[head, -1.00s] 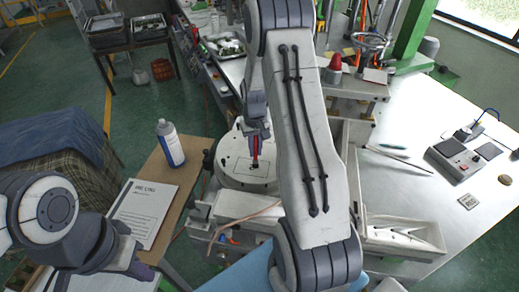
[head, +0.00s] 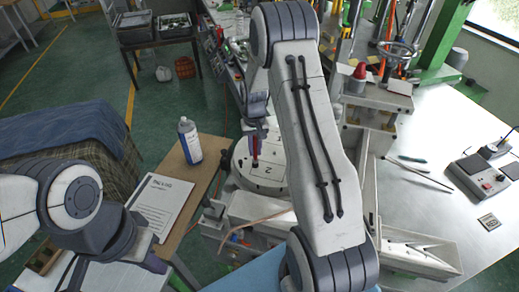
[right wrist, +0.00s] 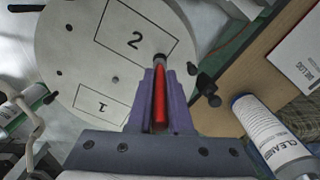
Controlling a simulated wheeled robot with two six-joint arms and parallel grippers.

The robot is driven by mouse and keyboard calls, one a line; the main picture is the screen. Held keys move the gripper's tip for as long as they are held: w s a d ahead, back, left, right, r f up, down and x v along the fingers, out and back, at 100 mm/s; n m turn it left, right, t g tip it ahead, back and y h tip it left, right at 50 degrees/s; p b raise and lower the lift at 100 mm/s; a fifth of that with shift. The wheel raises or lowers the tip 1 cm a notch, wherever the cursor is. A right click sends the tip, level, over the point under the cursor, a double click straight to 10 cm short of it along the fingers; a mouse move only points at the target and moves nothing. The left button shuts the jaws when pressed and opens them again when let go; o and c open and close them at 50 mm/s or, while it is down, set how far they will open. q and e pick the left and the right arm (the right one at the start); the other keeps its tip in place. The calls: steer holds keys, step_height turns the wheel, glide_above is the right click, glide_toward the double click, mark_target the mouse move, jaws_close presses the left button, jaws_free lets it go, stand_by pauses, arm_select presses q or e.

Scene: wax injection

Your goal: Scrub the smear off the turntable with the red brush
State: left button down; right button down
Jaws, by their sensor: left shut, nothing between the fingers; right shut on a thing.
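The turntable (right wrist: 60,40) is a pale round disc with outlined boxes marked 1 and 2; it also shows in the head view (head: 285,182), partly behind my right arm. My right gripper (right wrist: 160,82) is shut on the red brush (right wrist: 160,105), with the dark brush tip at the corner of box 2. In the head view the brush (head: 255,148) points down at the turntable below my right gripper (head: 257,128). I cannot make out the smear. My left gripper (head: 155,264) is shut and empty at the lower left, partly cut off from clear view.
A white cleaner bottle (head: 189,142) and a printed sheet (head: 162,205) are on the wooden side table (head: 212,150) left of the turntable. A control box (head: 478,176) sits on the bench at right. A red-topped thing (head: 357,76) stands behind my right arm.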

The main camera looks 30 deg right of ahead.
steer(key=shift+r+p, duration=2.2)
steer(key=shift+r, duration=0.8)
steer(key=shift+r+p, duration=1.2)
steer(key=shift+r, duration=0.35)
steer(key=shift+f, duration=0.1)
